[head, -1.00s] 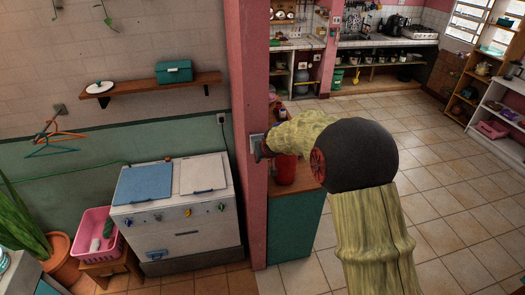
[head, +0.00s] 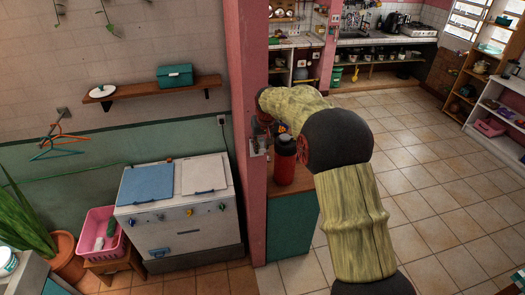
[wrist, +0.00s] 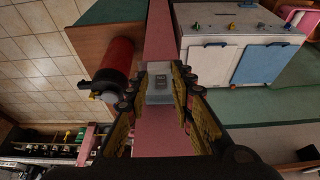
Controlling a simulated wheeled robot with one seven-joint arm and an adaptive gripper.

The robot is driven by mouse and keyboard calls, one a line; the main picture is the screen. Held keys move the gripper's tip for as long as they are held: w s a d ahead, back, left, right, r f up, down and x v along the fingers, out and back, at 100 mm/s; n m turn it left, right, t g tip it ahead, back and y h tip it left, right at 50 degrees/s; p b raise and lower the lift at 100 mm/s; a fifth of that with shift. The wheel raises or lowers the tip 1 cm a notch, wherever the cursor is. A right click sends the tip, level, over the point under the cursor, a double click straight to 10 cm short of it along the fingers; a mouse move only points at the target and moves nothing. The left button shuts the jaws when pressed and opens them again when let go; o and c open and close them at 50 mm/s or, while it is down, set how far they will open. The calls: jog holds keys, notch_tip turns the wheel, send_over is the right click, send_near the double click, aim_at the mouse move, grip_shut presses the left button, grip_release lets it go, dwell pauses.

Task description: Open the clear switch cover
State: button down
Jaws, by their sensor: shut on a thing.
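The switch (head: 257,147) is a small grey plate on the narrow face of the pink pillar. In the wrist view, which is upside down, the switch (wrist: 160,79) shows between my fingertips. The clear cover (wrist: 158,98) looks like a pale see-through flap on the upper side of the switch and appears swung up from it; its exact angle is hard to tell. My gripper (wrist: 160,92) has a finger on each side of the cover and is shut on it. In the head view my gripper (head: 262,122) is just above the switch, partly hidden by my arm.
A red bottle-like container (head: 284,160) with a dark top stands on the counter just right of the pillar (head: 252,210). The tiled floor (head: 440,185) to the right is mostly open.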

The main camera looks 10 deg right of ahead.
jog(key=shift+w+r, duration=0.6)
jog(key=shift+r, duration=0.2)
jog(key=c, duration=2.6)
grip_release()
jog(key=shift+w+a, duration=0.1)
jog(key=shift+a, duration=0.25)
jog(key=shift+o, duration=0.6)
jog(key=shift+f, duration=0.15)
jog(key=shift+o, duration=1.3)
jog(key=shift+d+f, duration=0.1)
jog(key=shift+d, duration=0.4)
jog(key=shift+o, duration=1.2)
jog(key=shift+a+f, duration=0.1)
jog(key=shift+o, duration=2.2)
jog(key=v, duration=1.2)
